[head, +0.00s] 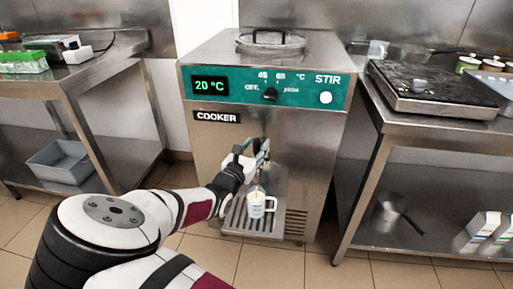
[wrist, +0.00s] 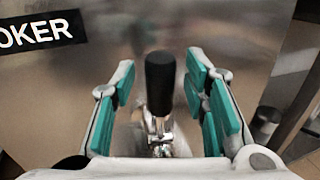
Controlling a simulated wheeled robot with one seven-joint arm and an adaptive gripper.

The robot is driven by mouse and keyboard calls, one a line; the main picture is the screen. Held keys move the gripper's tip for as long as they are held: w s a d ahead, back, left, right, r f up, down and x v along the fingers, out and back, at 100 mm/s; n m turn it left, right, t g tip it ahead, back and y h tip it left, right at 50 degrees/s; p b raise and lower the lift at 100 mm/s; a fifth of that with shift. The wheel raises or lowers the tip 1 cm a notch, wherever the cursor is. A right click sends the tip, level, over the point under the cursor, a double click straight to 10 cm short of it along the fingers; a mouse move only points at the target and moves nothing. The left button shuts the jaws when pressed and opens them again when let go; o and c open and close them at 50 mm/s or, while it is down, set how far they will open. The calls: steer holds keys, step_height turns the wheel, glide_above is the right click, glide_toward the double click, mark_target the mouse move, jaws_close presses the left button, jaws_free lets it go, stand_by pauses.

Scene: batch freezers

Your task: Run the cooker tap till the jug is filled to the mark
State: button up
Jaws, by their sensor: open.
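The cooker (head: 215,150) is a steel cabinet with a green panel; its display reads 20 °C and its dial points near OFF. My gripper (head: 258,150) is at the tap on its front. In the wrist view the tap's black handle (wrist: 160,84) stands upright between the open, green-padded fingers of my gripper (wrist: 172,95), with gaps on both sides. The tap's metal body (wrist: 160,135) shows below the handle. The white jug (head: 257,204) stands upright on the drip grate (head: 236,222) under the tap. Its liquid level and mark are too small to read.
A steel table (head: 75,78) with a grey bin (head: 62,160) on its shelf stands at left. A steel table (head: 420,126) at right bears a dark-topped appliance (head: 432,88); a pan (head: 390,212) and cartons (head: 478,232) are on its shelf. A lid (head: 270,42) tops the cooker.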

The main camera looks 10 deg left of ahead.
steer(key=shift+w+d, duration=0.15)
steer(key=shift+w, duration=0.25)
steer(key=shift+c, duration=0.2)
jaws_close()
